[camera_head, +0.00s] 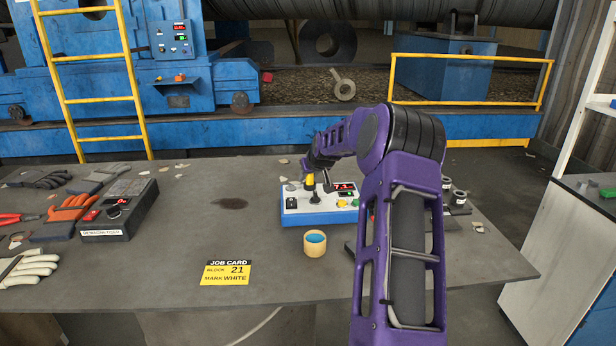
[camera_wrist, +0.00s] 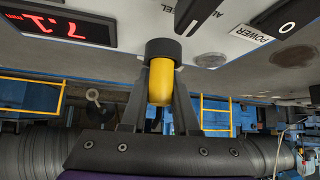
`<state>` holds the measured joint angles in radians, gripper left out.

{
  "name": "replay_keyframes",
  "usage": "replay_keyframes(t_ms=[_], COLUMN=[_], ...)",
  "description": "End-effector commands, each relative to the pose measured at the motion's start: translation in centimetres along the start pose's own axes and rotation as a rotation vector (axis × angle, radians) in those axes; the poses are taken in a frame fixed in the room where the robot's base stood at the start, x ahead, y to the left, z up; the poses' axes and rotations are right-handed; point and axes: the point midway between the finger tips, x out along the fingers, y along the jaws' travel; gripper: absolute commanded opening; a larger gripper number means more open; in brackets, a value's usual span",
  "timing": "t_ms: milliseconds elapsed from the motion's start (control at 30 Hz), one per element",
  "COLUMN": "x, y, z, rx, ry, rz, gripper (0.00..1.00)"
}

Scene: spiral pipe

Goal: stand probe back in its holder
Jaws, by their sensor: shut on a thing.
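A yellow probe (camera_head: 310,181) stands about upright over the left part of a blue-and-white instrument box (camera_head: 318,216) with a red display. In the wrist view the yellow probe (camera_wrist: 161,82) sits between the two dark fingers of my gripper (camera_wrist: 160,98), which is shut on it. A black collar (camera_wrist: 164,49) surrounds the end of the probe nearest the white panel (camera_wrist: 230,55). I cannot tell whether this collar is part of the probe or its holder, nor whether the probe is seated. In the head view my gripper (camera_head: 311,172) is small and partly dark.
A wooden cup with blue inside (camera_head: 315,244) stands in front of the box. A yellow job card (camera_head: 226,272) lies at the front edge. A dark box (camera_head: 119,210), gloves (camera_head: 68,215) and pliers (camera_head: 18,218) lie left.

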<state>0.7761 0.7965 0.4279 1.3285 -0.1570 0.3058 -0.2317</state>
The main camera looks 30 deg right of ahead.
Motion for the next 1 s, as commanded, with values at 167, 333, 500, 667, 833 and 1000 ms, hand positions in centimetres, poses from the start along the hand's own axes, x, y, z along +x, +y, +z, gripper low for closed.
replay_keyframes(t_ms=[167, 333, 500, 667, 833, 1000], x=[0.1, 0.1, -0.1, -1.7, -5.2, -8.7], y=[0.0, 0.0, 0.0, 0.1, 0.1, 0.1], z=[0.1, 0.1, -0.1, -0.3, -0.3, -0.2], rx=[0.000, 0.000, 0.000, 0.001, 0.001, 0.001], ry=[-0.001, -0.001, -0.001, 0.001, 0.001, 0.000], rz=[0.000, 0.000, 0.000, 0.001, 0.002, 0.002], gripper=[0.56, 0.59, 0.59, 0.59, 0.59, 0.59])
